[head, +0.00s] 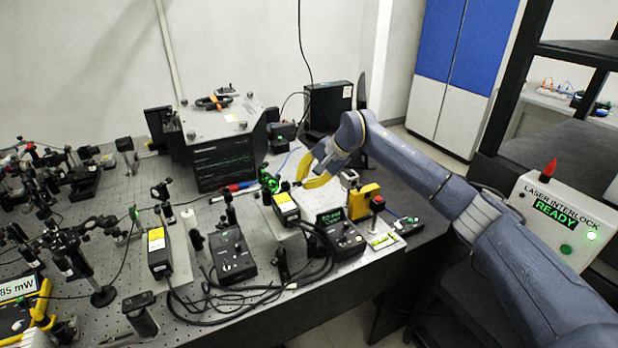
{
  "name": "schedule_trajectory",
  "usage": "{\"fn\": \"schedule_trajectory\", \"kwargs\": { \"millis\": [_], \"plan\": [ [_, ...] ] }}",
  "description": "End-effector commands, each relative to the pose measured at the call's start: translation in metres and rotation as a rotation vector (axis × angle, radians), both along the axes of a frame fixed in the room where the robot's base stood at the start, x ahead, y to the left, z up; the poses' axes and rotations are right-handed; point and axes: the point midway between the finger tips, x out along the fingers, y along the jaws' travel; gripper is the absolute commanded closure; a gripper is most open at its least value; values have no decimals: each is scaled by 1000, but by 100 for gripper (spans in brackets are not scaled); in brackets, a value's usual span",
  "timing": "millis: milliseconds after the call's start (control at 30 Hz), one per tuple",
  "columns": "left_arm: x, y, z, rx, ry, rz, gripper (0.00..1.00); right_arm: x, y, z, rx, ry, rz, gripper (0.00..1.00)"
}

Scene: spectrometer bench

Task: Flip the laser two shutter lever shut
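A bright green glow (270,183) shows at the far end of this box, just left of the gripper. I cannot make out the shutter lever there, nor whether the gripper touches it. A second black box with a yellow label (158,250) stands further left. No number is readable on either box. My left gripper is not in view.
Loose black cables (262,296) lie along the front edge. The interlock box (558,216) at right reads READY. Crowded optics fill the left.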

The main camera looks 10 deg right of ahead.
Motion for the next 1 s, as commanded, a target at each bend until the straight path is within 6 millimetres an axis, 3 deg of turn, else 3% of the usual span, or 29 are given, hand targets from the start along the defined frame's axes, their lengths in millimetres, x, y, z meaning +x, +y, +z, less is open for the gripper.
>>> {"fn": "schedule_trajectory", "kwargs": {
  "millis": [300,1000],
  "plan": [
    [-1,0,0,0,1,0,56,-14,3,11,0,-1,1,100],
    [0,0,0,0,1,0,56,-16,1,16,-1,0,-4,100]
  ]
}}
